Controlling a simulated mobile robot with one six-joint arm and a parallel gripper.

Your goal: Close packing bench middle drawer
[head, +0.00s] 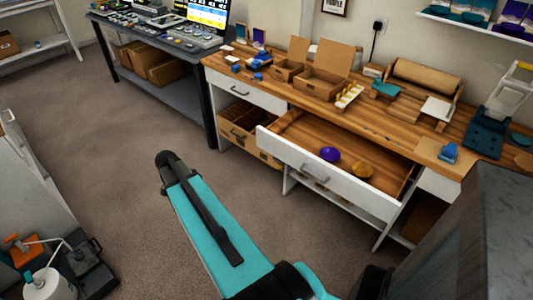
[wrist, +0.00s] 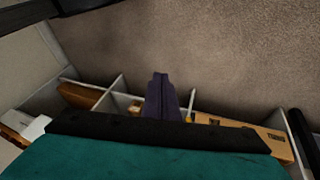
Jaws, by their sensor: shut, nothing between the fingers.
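The packing bench (head: 350,118) has a wooden top and white drawer fronts. Its middle drawer (head: 318,175) is pulled well out, with a bar handle on its white front. My gripper (wrist: 163,80) shows in the wrist view as dark purple fingers, shut and empty, over brown floor and the edge of white compartments. I cannot make out the gripper in the head view, where my teal arm link fills the lower middle. The open drawer is not recognisable in the wrist view.
The bench's left drawer (head: 240,90) is shut, above a wooden crate (head: 245,139). Open boxes (head: 325,84) and a paper roll (head: 424,76) stand on the bench. A grey cabinet (head: 495,235) is close on the right. Carpet (head: 110,150) left of the bench is clear.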

